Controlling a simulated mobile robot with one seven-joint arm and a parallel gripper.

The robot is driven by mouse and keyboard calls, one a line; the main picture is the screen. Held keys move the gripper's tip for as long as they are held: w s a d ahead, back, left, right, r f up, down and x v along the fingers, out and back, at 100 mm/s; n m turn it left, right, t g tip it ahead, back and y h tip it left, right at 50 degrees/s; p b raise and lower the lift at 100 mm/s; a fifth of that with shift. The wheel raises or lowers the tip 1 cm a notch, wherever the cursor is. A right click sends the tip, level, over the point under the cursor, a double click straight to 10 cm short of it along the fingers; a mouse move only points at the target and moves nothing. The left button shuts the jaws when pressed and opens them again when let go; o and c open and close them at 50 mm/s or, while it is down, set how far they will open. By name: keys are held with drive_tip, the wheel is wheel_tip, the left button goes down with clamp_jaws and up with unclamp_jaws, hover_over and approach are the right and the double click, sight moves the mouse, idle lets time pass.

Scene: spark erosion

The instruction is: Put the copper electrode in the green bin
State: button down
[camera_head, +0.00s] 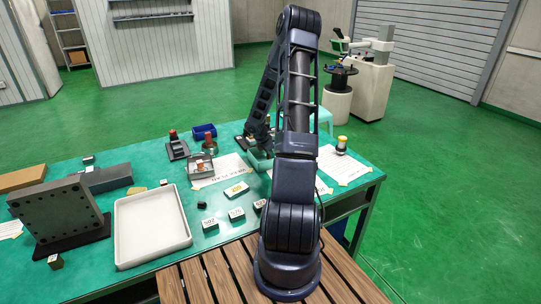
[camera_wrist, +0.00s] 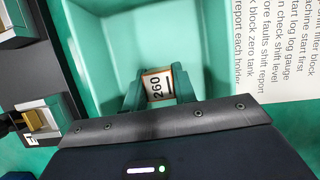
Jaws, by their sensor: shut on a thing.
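My gripper (camera_wrist: 158,90) is shut on a small block with a white label reading 260 and copper-brown edges, which looks like the copper electrode (camera_wrist: 157,85). The pale green bin (camera_wrist: 108,45) fills the middle of the wrist view, and the held block shows over its inside. I cannot tell how far the block is above the bin floor. In the head view the bin (camera_head: 262,163) stands on the table, partly hidden by my arm. The held block and my fingertips cannot be made out there.
A black rack with holders (camera_wrist: 45,75) stands left of the bin, a brass-coloured block (camera_wrist: 34,119) in one. Printed sheets (camera_head: 345,166) lie beside the bin.

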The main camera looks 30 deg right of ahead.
drive_tip(key=c, duration=1.1)
unclamp_jaws()
drive_tip(key=shift+f, duration=0.1)
drive_tip(key=s+a+r+m, duration=0.25)
drive_tip(key=a+r, duration=0.25)
drive_tip(key=r, duration=0.6)
drive_tip(key=s+a+r+m, duration=0.2)
drive_tip(key=s+a+r, duration=0.15)
drive_tip(key=r, duration=0.75)
drive_tip(key=s+a+r+m+t+y, duration=0.1)
drive_tip(key=s+a+r+m, duration=0.3)
drive_tip(key=s, duration=0.5)
drive_tip(key=s+a+r+m+t+y, duration=0.2)
drive_tip(key=s+a+r+m, duration=0.3)
drive_tip(key=s+a+r, duration=0.2)
drive_tip(key=s+a+r+m+t+y, duration=0.1)
drive_tip(key=s+a+r+m, duration=0.3)
drive_tip(key=s, duration=0.8)
drive_tip(key=shift+a+r+m+t, duration=0.25)
drive_tip(key=shift+a+r+t, duration=0.05)
drive_tip(key=shift+a+r, duration=0.45)
